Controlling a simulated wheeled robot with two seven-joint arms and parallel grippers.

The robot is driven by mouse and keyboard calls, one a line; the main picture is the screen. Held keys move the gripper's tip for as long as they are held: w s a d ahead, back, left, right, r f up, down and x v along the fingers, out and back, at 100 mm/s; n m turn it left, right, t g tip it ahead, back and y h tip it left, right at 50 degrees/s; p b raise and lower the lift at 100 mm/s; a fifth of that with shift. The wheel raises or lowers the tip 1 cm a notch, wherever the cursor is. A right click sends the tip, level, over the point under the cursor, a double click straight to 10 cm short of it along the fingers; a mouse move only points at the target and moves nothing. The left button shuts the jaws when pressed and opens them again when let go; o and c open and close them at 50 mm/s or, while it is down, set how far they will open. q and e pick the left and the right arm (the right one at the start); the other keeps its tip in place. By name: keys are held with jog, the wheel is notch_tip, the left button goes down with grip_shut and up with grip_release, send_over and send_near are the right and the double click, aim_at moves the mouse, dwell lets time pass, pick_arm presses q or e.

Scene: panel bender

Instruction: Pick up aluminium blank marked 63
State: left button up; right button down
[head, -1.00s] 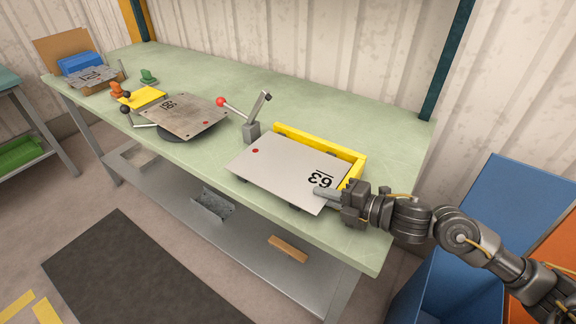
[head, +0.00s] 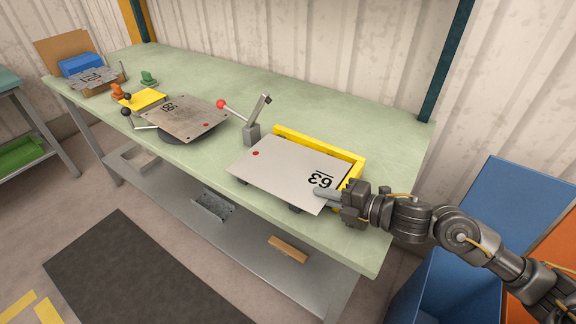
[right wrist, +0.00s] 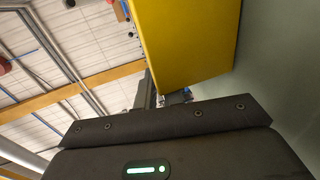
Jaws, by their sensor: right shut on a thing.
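The aluminium blank marked 63 (head: 285,169) is a flat light-grey plate with a red dot near its far left corner. It lies level over the table, against or just beside a yellow L-shaped stop (head: 322,148). My right gripper (head: 328,193) is shut on the blank's right corner, beside the number. The right wrist view shows the yellow stop (right wrist: 190,45) close in front of the gripper body; the blank cannot be made out there. My left gripper is not in view.
A lever clamp with a red knob (head: 221,104) stands behind the blank's left side. Blue bins (head: 463,260) stand at the right. The table's back middle is clear.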

jog(key=shift+r+p, duration=0.3)
jog(key=shift+r, duration=0.2)
jog(key=shift+p+v, duration=0.4)
jog(key=shift+v, duration=2.6)
jog(key=shift+s+d, duration=0.3)
jog(key=shift+d, duration=0.2)
jog(key=shift+r, duration=0.1)
